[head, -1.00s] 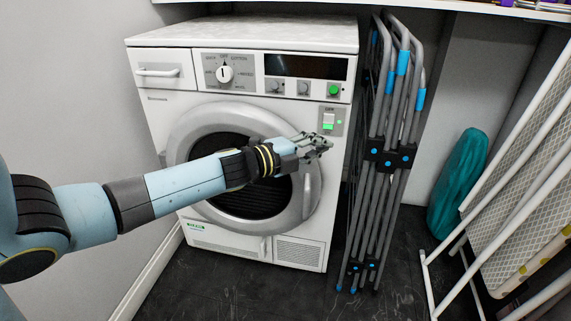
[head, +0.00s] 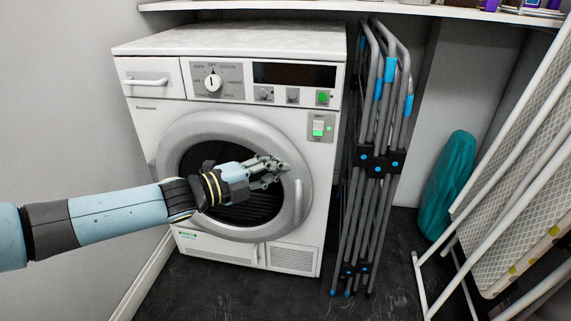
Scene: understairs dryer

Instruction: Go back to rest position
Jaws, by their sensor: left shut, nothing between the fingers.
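My left gripper (head: 268,171) is shut and empty. It shows in front of the dryer's round door, near the right part of the door ring. The white dryer (head: 205,120) stands against the wall with its door (head: 215,124) closed. Its dial (head: 212,83) is at the upper left of the panel. A switch with a green light (head: 319,127) is at the right of the front, and a green button (head: 323,97) is above it. My right gripper is not in view.
A folded grey drying rack (head: 375,165) with blue clips stands right of the dryer. A teal ironing-board-like object (head: 447,185) leans on the back wall. A shelf (head: 370,8) runs above. Dark floor (head: 395,285) shows in front.

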